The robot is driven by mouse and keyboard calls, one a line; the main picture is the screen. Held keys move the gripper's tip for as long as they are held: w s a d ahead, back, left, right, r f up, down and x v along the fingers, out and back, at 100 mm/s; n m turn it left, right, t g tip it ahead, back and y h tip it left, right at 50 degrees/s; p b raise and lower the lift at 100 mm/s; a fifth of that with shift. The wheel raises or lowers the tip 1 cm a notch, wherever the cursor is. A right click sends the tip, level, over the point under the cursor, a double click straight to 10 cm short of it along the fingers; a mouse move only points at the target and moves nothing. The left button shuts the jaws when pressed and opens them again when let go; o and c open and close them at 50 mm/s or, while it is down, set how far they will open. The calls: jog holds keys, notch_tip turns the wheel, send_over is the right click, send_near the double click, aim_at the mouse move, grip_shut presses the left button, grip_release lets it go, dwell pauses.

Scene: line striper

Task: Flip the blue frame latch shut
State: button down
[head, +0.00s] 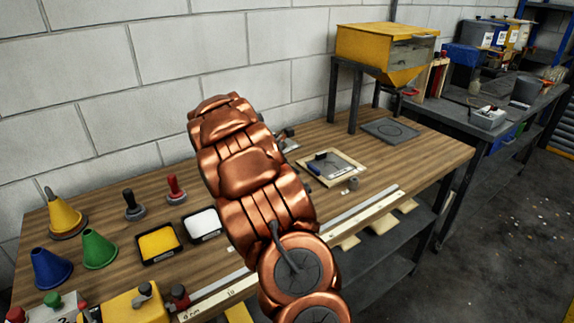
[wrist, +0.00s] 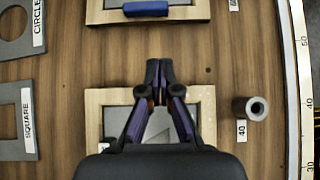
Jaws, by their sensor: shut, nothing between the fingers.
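A blue bar-shaped part (wrist: 146,9), which looks like the blue latch, lies across the near edge of a light wooden frame (wrist: 196,12) at the top of the wrist view. Its far side is cut off, so I cannot tell its position. In the head view a wooden frame (head: 353,166) with a blue part (head: 320,156) lies on the bench. My gripper (wrist: 158,64) is shut and empty, above the far edge of a second wooden frame (wrist: 207,110) with a grey panel, apart from the blue bar in the picture. My arm hides the gripper in the head view.
A grey cylinder (wrist: 250,108) stands right of the second frame, near a ruler (wrist: 297,60). Plates marked CIRCLE (wrist: 15,30) and SQUARE (wrist: 14,120) lie left. In the head view, a yellow hopper (head: 378,45) stands behind; cones (head: 98,250) and paint trays (head: 158,242) lie left.

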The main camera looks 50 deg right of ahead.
aim_at(315, 175)
jog(key=p+x, duration=0.1)
jog(key=x, duration=0.3)
jog(key=shift+s+d+f, duration=0.1)
jog(key=shift+d+f, duration=0.15)
jog(key=shift+d, duration=0.05)
jog(key=shift+s+d+r+p, duration=0.1)
jog(key=shift+s+d+p, duration=0.1)
jog(key=shift+d, duration=0.3)
jog(key=shift+s+d+r+p, duration=0.1)
jog(key=shift+d+p, duration=0.05)
jog(key=shift+d, duration=0.4)
jog(key=shift+s+d+f, duration=0.1)
jog(key=shift+d+f, duration=0.1)
jog(key=shift+d, duration=0.6)
